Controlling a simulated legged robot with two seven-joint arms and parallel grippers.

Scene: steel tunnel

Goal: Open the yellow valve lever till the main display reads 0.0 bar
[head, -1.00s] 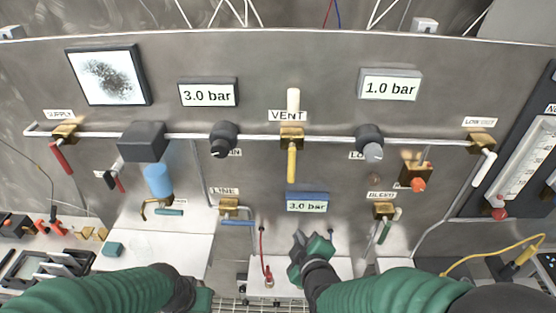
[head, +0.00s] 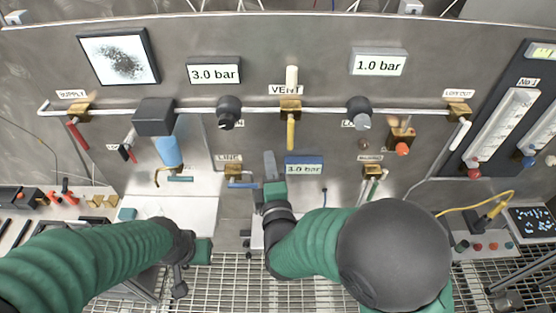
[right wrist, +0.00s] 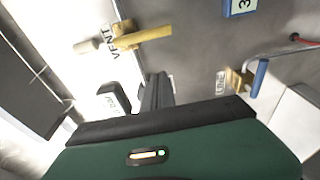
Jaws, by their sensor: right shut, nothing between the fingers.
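The yellow valve lever (head: 290,132) hangs straight down from its brass valve body (head: 290,106) below the VENT label. It also shows in the right wrist view (right wrist: 142,39). The upper left display (head: 214,72) reads 3.0 bar, the upper right display (head: 378,63) 1.0 bar, and the small blue-framed display (head: 305,167) 3.0 bar. I cannot tell for sure which is main. My right gripper (head: 271,163) is shut and empty, below and left of the lever and apart from it. It shows in the right wrist view (right wrist: 157,92). My left gripper (head: 188,265) is low at left; its fingers are unclear.
The blue LINE lever (head: 242,184) is close left of my right gripper. Black (head: 229,112) and grey (head: 361,112) knobs flank the valve. A red lever (head: 77,132) is far left. A yellow cable (head: 475,200) lies at right. The panel around the yellow lever is mostly clear.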

